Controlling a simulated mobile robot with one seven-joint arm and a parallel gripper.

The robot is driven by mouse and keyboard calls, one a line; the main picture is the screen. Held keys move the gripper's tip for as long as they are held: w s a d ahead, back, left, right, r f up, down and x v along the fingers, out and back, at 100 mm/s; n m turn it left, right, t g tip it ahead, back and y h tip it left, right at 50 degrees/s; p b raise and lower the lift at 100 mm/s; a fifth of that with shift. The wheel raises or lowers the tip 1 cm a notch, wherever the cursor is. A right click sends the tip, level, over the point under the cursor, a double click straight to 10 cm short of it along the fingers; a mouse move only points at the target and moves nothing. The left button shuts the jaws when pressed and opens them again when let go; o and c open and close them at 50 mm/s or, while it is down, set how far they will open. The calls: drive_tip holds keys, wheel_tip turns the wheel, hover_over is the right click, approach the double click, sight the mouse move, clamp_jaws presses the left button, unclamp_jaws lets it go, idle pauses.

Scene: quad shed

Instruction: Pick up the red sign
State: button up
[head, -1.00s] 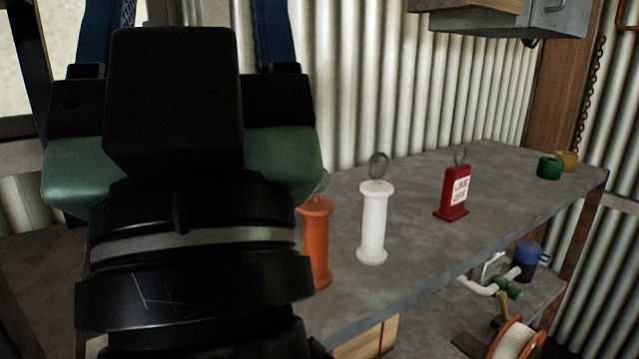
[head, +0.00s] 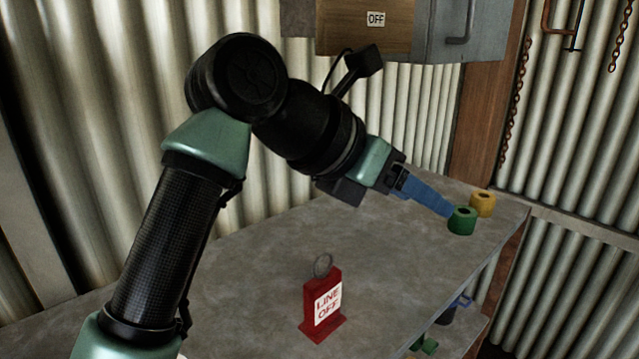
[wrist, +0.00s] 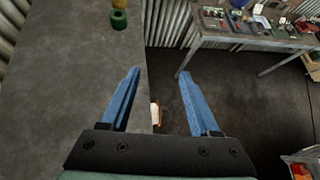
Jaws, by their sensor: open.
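The red sign (head: 315,318) stands upright on the grey bench in the head view, with a white "LINE OFF" label on its front and a grey ring on top. My gripper (head: 447,210) is to the right of and beyond the sign, apart from it, with its blue fingers pointing toward the green roll. In the wrist view my gripper (wrist: 160,73) is open, with nothing held between the fingers. I cannot make out the sign in the wrist view.
A green roll (head: 462,221) and a yellow roll (head: 482,204) stand at the bench's far right end. A grey cabinet (head: 450,30) hangs above. The bench top (head: 240,275) is clear around the sign. Another table (wrist: 250,35) with several items stands beyond open floor.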

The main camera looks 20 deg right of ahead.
sight(319, 261)
drive_tip(key=w+a+f+n+y+p, duration=0.1)
drive_tip(key=w+a+f+y, duration=0.15)
drive_tip(key=a, duration=0.35)
drive_tip(key=w+a+f+n+y+p, duration=0.1)
drive_tip(key=w+a+f+y, duration=0.1)
drive_tip(key=a+y, duration=0.25)
drive_tip(key=shift+t, duration=0.4)
drive_tip(key=x, duration=0.2)
drive_tip(key=p+x, duration=0.1)
drive_tip(key=x, duration=0.2)
drive_tip(key=p+x, duration=0.1)
drive_tip(key=x, duration=0.1)
drive_tip(key=shift+a+f, duration=0.3)
drive_tip(key=shift+a, duration=0.05)
drive_tip(key=shift+p+x, duration=1.75)
drive_tip(key=shift+x, duration=1.1)
drive_tip(key=shift+w, duration=0.15)
clamp_jaws()
